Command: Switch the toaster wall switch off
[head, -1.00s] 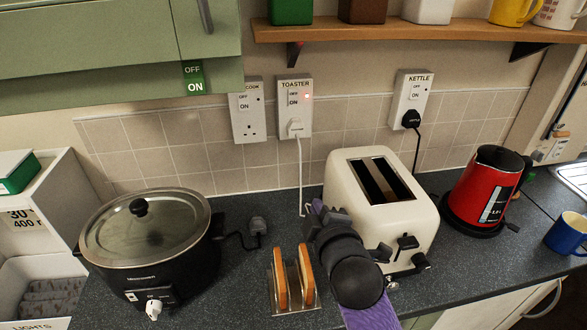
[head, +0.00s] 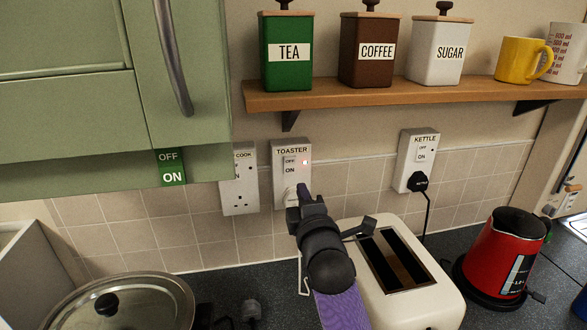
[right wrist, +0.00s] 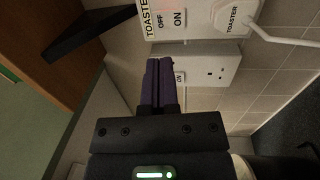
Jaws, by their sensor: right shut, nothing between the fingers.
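The toaster wall switch (head: 281,177) is a white plate labelled TOASTER on the tiled wall, with OFF above ON and a small red light lit. Its lower part and plug are partly hidden behind my right gripper in the head view. In the right wrist view the plate (right wrist: 188,18) is at the top, with a white TOASTER plug and cord. My right gripper (head: 303,190) is shut and empty, its tips pointing at the wall just below the switch; I cannot tell whether they touch. Its purple fingers (right wrist: 159,80) show together in the right wrist view. My left gripper is out of view.
The cream toaster (head: 425,300) stands below, right of my arm. The COOK socket (head: 239,190) is left of the switch, the KETTLE switch (head: 416,157) right. A wooden shelf (head: 420,93) with canisters hangs above; a green cupboard (head: 70,100) juts out at left.

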